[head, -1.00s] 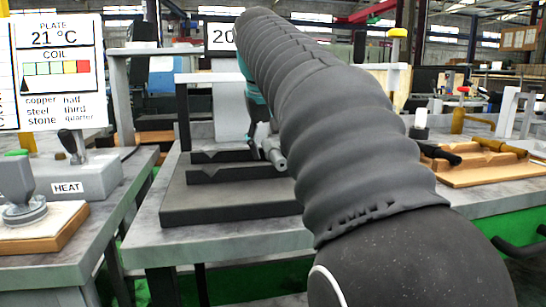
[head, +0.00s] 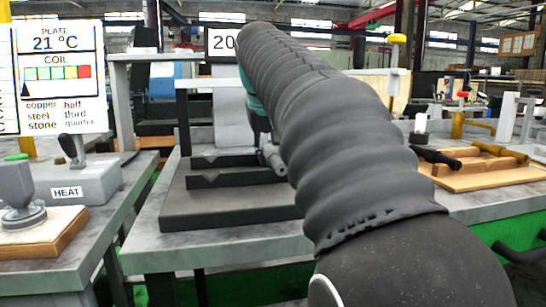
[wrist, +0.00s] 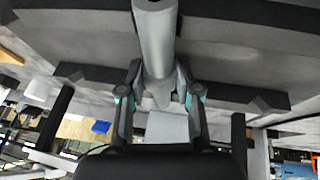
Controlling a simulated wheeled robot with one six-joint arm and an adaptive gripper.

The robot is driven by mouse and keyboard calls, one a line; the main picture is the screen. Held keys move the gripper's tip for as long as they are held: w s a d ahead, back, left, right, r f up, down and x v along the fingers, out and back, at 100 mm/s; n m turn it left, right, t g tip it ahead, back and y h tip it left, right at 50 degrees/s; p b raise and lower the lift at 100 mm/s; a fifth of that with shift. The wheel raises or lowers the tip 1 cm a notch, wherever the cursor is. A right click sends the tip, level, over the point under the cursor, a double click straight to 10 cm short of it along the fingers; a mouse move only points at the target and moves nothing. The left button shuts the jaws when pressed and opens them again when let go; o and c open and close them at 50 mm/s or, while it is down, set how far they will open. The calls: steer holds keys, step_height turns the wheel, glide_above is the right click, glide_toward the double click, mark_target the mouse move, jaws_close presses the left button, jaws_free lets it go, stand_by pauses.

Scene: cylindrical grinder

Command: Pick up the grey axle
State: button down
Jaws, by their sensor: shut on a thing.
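The grey axle (wrist: 155,40) is a smooth light-grey cylinder between my gripper's fingers in the wrist view. In the head view its near end (head: 273,158) shows just left of my arm, at the right end of the dark V-notched blocks (head: 215,178). My gripper (wrist: 160,82) is shut on the axle, with a finger on each side. In the head view my arm hides most of the gripper and the axle's far part. I cannot tell whether the axle still touches the blocks.
The blocks stand on a dark base plate (head: 225,207) on a grey table (head: 215,243). A HEAT box (head: 75,184) stands on the left bench. A wooden tray (head: 490,176) with dark and brass handled tools lies at the right. A thin frame rises behind the blocks.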

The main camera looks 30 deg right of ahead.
mark_target(273, 151)
steer(key=shift+r, duration=0.55)
step_height(273, 151, up, 4)
steer(key=shift+f+p, duration=0.15)
steer(key=shift+p, duration=0.65)
steer(key=s+d+r, duration=0.6)
steer(key=d, duration=0.4)
steer(key=shift+r+p, duration=0.15)
steer(key=shift+p, duration=0.3)
steer(key=shift+s, duration=0.1)
